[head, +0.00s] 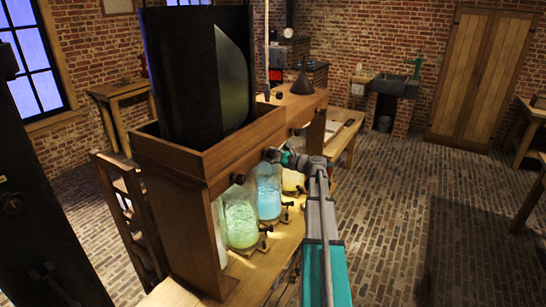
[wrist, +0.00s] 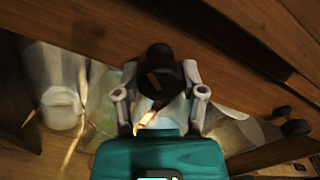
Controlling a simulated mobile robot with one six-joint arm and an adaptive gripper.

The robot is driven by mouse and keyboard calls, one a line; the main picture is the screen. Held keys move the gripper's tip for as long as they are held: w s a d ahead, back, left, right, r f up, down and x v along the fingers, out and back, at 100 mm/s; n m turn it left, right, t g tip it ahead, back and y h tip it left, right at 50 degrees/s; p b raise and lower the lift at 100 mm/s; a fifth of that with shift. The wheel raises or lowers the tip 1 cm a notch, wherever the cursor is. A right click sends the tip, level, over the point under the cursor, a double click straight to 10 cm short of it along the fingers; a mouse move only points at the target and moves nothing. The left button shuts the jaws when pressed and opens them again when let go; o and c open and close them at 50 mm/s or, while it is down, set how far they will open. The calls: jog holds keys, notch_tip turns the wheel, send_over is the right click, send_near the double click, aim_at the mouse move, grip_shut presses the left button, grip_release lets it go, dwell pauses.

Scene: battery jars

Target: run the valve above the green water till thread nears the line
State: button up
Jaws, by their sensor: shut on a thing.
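My gripper (head: 282,157) is at the front of the wooden trough, shut on a dark round valve knob. In the wrist view, my gripper (wrist: 160,103) has a grey finger on each side of this valve knob (wrist: 159,72). The jar of green water (head: 241,222) stands below the trough, with another dark knob (head: 239,178) directly above it in the head view. The held knob appears above the jar of blue water (head: 268,193). A jar of yellow water (head: 292,180) is partly behind my arm. I cannot make out the thread or the line.
The wooden trough (head: 165,152) holds a large dark cylinder (head: 197,75). Small dark clips (head: 264,229) stand by the jars. A farther knob (head: 297,131) and a dark funnel (head: 302,84) are beyond my gripper. The brick floor at right is clear.

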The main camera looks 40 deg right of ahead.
jog(key=m, duration=0.5)
jog(key=shift+m, duration=2.8)
jog(key=o, duration=1.3)
